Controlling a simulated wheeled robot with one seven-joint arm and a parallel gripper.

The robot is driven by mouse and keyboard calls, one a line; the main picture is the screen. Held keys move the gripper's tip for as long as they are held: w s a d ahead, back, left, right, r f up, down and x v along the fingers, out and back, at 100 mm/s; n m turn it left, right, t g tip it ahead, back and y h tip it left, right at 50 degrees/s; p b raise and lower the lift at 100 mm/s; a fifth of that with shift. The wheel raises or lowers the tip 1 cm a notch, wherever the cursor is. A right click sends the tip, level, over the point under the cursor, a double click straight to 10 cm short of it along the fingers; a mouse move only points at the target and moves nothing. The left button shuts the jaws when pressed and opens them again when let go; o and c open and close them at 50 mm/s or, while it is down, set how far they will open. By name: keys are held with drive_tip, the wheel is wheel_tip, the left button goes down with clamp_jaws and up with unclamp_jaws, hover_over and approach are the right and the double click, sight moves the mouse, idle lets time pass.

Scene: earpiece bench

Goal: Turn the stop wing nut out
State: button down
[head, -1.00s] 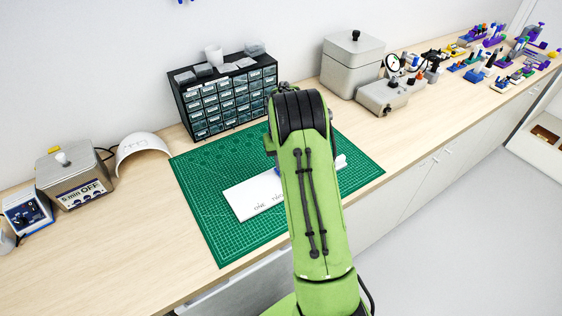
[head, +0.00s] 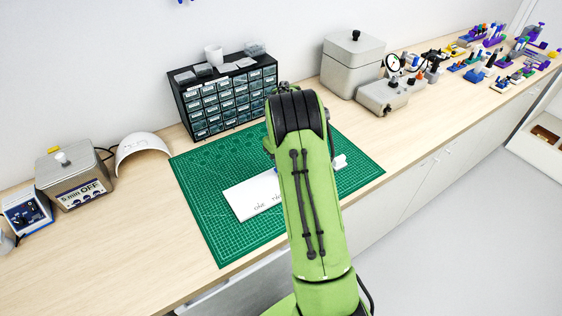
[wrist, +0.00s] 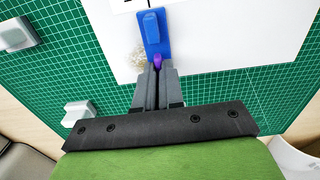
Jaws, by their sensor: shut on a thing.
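In the wrist view a small purple piece (wrist: 158,62), which looks like the stop wing nut, sits between the tips of my gripper (wrist: 157,70). The grey fingers are closed on it. It is at the near end of a blue fixture (wrist: 154,33) that lies on a white sheet (wrist: 220,45). The fingers hide most of the purple piece, so I cannot tell how far it is threaded in. In the head view my green arm hides the gripper and nearly all of the fixture; the white sheet (head: 252,198) shows left of the arm.
A green cutting mat (head: 205,215) lies under the sheet. Two pale blocks, one at the left edge (wrist: 18,35) and one nearer (wrist: 78,113), rest on the mat in the wrist view. A drawer cabinet (head: 225,98) stands behind. The mat's left side is clear.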

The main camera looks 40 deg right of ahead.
drive_tip(key=shift+s+f, duration=0.15)
drive_tip(key=shift+f, duration=0.05)
drive_tip(key=c, duration=1.2)
unclamp_jaws()
drive_tip(key=shift+c, duration=0.2)
wheel_tip(320, 180, up, 16)
drive_tip(key=p, duration=0.2)
